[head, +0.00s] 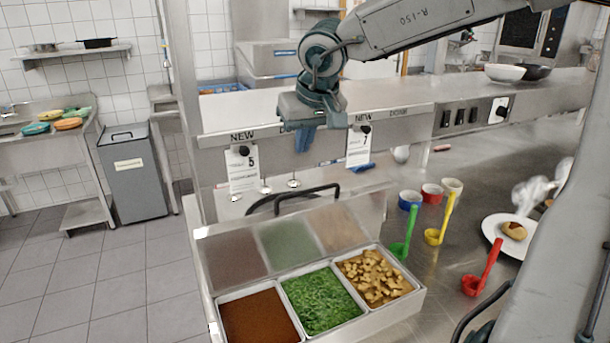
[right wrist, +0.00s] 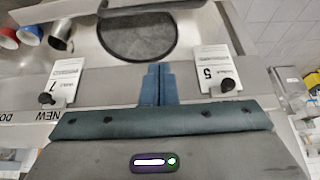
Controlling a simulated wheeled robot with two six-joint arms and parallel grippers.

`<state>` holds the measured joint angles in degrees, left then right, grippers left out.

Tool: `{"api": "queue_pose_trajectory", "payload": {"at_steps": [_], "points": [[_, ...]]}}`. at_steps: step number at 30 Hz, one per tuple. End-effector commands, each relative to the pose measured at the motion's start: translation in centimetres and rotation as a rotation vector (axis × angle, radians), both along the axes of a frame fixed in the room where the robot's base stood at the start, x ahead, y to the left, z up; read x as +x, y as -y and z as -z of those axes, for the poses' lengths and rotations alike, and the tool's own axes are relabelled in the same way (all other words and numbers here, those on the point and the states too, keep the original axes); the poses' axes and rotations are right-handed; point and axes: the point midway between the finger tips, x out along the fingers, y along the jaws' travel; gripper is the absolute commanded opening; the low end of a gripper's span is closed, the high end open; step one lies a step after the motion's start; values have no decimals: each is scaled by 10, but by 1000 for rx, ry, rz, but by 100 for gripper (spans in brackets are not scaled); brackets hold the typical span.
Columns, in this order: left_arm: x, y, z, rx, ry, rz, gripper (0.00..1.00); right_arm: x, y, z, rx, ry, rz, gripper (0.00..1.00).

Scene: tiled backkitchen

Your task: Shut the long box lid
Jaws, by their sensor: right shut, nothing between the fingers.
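The long box (head: 375,323) stands on the counter in the head view, with three compartments of brown, green and tan food. Its steel lid (head: 378,215) is open, tilted up behind the compartments, and mirrors the food. A black handle (head: 308,194) shows at the lid's upper edge. My right gripper (head: 306,140) points down above and behind the lid, at the shelf edge, apart from the handle. Its fingers (right wrist: 155,85) are together and empty in the right wrist view. My left gripper is not in view.
A steel shelf (head: 400,95) with hanging paper tags (head: 242,170) runs behind the box. Green (head: 399,248), yellow (head: 433,237) and red (head: 473,285) ladles, small cups (head: 431,193) and a plate (head: 495,228) with food stand to the right.

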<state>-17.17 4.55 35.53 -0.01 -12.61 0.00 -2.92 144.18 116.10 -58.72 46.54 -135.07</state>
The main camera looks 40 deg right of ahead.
Motion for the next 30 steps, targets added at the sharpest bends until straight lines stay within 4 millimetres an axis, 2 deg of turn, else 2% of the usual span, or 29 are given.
{"api": "queue_pose_trajectory", "payload": {"at_steps": [3, 7, 12, 18, 30], "points": [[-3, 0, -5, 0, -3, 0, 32, 11, 3, 26, 2, -8, 0, 0], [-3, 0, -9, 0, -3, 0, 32, 21, 7, 48, 2, -6, 0, 0], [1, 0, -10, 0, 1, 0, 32, 2, 0, 63, 5, -1, -2, 0], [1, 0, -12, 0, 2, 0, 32, -7, -3, 71, 3, 0, 1, 0], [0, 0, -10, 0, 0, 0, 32, -9, -3, 73, 2, 2, 0, 0]]}}
